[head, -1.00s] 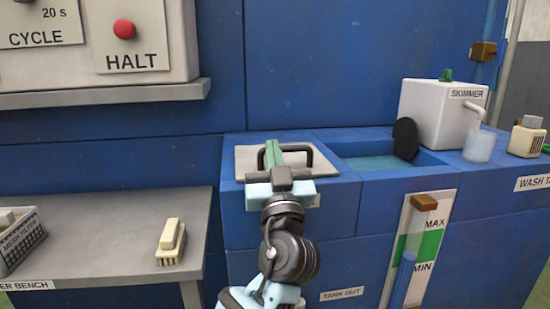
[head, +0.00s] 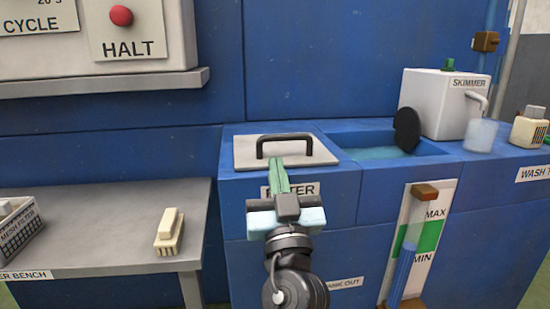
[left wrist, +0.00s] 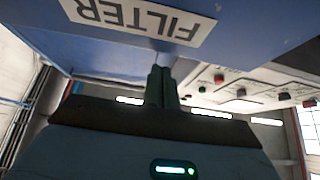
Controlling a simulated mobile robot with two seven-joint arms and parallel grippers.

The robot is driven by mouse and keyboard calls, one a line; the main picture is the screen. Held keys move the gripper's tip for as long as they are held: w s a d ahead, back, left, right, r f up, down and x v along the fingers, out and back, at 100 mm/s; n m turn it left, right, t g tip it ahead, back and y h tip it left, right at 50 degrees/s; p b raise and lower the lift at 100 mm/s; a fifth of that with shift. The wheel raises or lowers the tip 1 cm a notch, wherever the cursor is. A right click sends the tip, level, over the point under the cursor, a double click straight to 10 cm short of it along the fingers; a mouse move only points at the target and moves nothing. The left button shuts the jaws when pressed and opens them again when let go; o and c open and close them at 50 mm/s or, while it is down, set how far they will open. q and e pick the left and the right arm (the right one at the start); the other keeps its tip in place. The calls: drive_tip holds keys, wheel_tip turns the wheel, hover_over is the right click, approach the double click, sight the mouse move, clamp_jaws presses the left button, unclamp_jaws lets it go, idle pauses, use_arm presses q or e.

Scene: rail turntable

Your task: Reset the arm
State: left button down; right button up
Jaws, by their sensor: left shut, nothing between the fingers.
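My left gripper (head: 279,166) is in the middle of the head view, in front of the blue cabinet below the grey filter lid (head: 315,158). Its green fingers are shut with nothing between them. The lid lies flat on the filter box and its black handle (head: 284,139) is upright, apart from the fingers. The FILTER label (head: 302,190) is partly hidden behind my gripper. In the left wrist view, the shut fingers (left wrist: 162,75) point toward the blue box, with the FILTER label (left wrist: 140,18) upside down. My right gripper is not in view.
A grey bench (head: 95,235) on the left holds a cream brush (head: 169,231) and a mesh filter basket (head: 18,231). A wash tank (head: 440,157) with a white skimmer (head: 438,105) stands right. A level gauge (head: 408,245) is on the cabinet front. A control panel overhangs upper left.

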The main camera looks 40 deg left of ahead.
use_arm(q)
drive_tip(key=shift+s+d+f, duration=0.25)
drive_tip(key=shift+s+d, duration=0.05)
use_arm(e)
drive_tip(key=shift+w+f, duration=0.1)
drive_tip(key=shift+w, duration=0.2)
